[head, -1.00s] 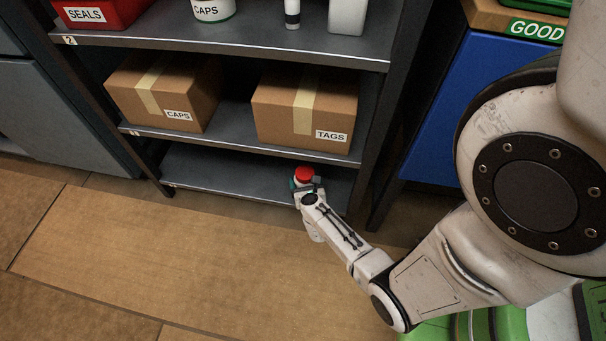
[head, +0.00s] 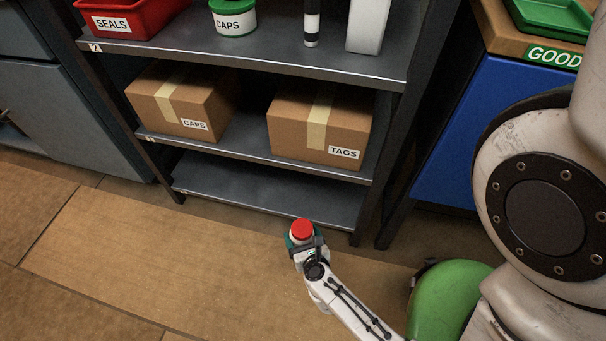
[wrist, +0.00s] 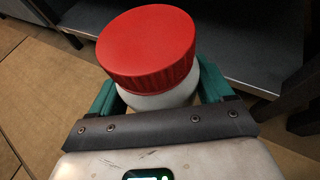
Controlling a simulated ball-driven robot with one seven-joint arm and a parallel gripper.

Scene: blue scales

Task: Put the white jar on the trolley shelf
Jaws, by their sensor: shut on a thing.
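The white jar (wrist: 160,100) with a red ribbed lid (wrist: 148,45) is held upright between the teal fingers of my gripper (wrist: 155,95) in the wrist view. In the head view the red lid (head: 302,230) shows at the end of my arm, in front of the shelf unit's lowest shelf and over the wooden floor. The jar's lower part is hidden by my gripper (head: 301,241). No trolley can be made out for certain in these views.
The dark shelf unit's bottom shelf (head: 260,195) is empty. Above it stand a CAPS carton (head: 165,110) and a TAGS carton (head: 300,130). The top visible shelf holds a red SEALS bin (head: 135,18) and a CAPS tub (head: 235,22). A blue cabinet (head: 475,130) stands at right. The floor at left is clear.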

